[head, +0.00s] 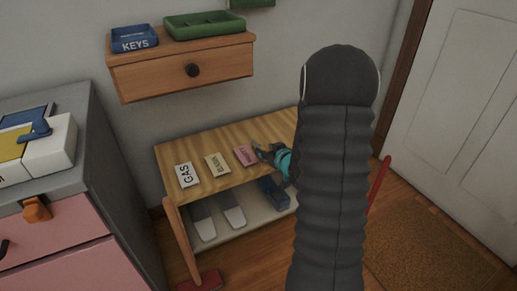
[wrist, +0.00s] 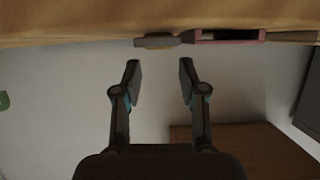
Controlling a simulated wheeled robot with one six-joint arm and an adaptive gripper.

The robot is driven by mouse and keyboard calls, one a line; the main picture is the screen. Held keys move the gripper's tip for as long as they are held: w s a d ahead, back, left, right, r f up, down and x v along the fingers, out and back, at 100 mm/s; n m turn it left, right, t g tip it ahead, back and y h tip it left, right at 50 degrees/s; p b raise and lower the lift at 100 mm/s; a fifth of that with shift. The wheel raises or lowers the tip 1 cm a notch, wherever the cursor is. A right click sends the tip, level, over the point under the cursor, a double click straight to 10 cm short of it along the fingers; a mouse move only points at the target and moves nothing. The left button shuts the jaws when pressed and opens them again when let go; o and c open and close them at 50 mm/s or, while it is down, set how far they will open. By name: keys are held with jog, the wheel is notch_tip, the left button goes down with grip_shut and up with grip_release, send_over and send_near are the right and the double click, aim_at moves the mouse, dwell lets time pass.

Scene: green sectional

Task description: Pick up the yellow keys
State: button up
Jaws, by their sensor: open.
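My gripper (head: 263,151) reaches over the wooden bench, beside the pink card, with my dark arm covering the right part of the bench. In the wrist view my gripper (wrist: 157,65) is open and empty, its two fingers apart. Just beyond the fingertips, a small flat grey thing with a yellowish patch (wrist: 157,42) lies at the bench surface. It may be the yellow keys, but it is too dim and edge-on to be sure. It is roughly centred between the fingers and looks apart from them. I see no keys clearly in the head view.
The bench (head: 205,148) holds a white GAS card (head: 187,175), a beige card (head: 217,164) and a pink card (head: 245,155). Above hangs a drawer shelf (head: 190,72) with a blue KEYS tray (head: 134,40) and a green tray (head: 205,25). A pink-drawered cabinet (head: 60,240) stands left.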

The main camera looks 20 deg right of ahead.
aim_at(260, 147)
jog(key=shift+f+x, duration=0.2)
jog(key=shift+x, duration=2.45)
jog(key=shift+s, duration=0.1)
grip_shut()
